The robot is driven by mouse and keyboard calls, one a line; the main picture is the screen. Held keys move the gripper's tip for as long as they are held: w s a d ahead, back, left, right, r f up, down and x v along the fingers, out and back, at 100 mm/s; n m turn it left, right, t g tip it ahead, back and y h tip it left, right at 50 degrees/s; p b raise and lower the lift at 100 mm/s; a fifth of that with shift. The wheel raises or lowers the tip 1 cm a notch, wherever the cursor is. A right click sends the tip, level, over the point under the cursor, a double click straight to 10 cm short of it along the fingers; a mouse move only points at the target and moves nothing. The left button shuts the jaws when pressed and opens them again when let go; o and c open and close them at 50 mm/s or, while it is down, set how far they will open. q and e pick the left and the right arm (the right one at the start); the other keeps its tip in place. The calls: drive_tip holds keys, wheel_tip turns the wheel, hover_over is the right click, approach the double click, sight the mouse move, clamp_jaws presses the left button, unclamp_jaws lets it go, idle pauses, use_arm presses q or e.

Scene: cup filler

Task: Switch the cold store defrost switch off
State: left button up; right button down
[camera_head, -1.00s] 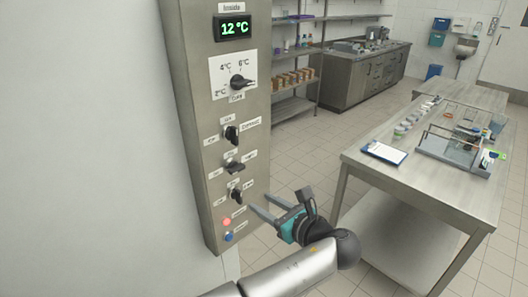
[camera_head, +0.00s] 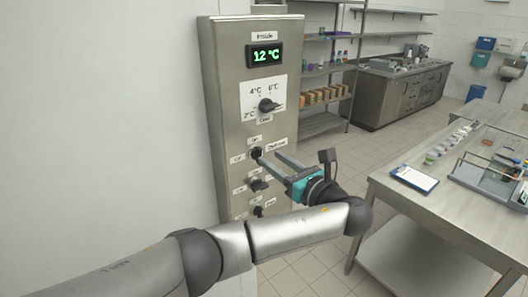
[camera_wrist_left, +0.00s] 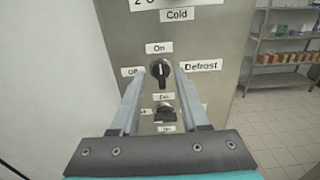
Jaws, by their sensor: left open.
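The defrost switch (camera_head: 256,153) is a black rotary knob on the grey control panel (camera_head: 228,110). In the left wrist view the knob (camera_wrist_left: 160,72) has "On" above it, "Off" to its left and "Defrost" to its right. Its grip bar stands about upright, in line with "On". My left gripper (camera_head: 268,157) is open, its fingers pointing at the panel. In the left wrist view its fingertips lie on either side of the knob. I cannot tell whether they touch it. My right gripper is not in view.
Above is a temperature dial (camera_head: 268,105) labelled "Cold", under a green 12 °C display (camera_head: 265,56). Another black knob (camera_head: 258,185) sits just below the defrost switch, and a further one (camera_head: 258,211) lower down. A steel table (camera_head: 420,205) stands at right.

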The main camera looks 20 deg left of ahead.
sight(262, 152)
use_arm(q)
drive_tip(key=shift+x, duration=2.35)
clamp_jaws()
